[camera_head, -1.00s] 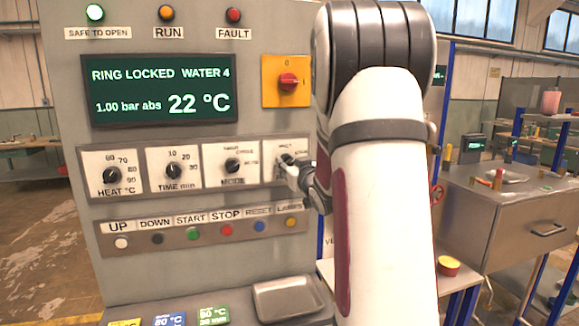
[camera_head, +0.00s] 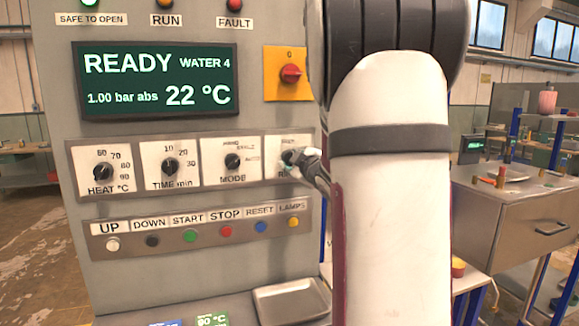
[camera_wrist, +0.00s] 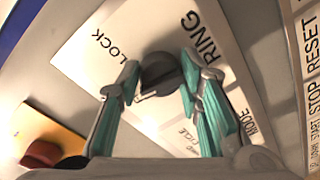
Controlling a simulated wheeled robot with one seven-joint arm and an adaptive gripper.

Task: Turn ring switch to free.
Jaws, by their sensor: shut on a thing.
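The ring switch (camera_head: 273,172) is the rightmost dial plate on the grey control panel. In the wrist view its dark round knob (camera_wrist: 158,68) sits between my fingers, on a pale plate marked RING and LOCK. A light pointer mark on the knob faces lower left, away from the word RING and not at LOCK. My gripper (camera_wrist: 160,74) is shut on this knob; it also shows in the head view (camera_head: 300,160), partly covering the plate. The display (camera_head: 155,80) reads READY, WATER 4, 1.00 bar abs, 22 °C.
The MODE dial (camera_head: 232,161) is just left of the ring switch. A row of push buttons (camera_head: 190,236) runs below the dials. A yellow plate with a red switch (camera_head: 290,74) is above. A metal tray (camera_head: 291,301) lies below the panel.

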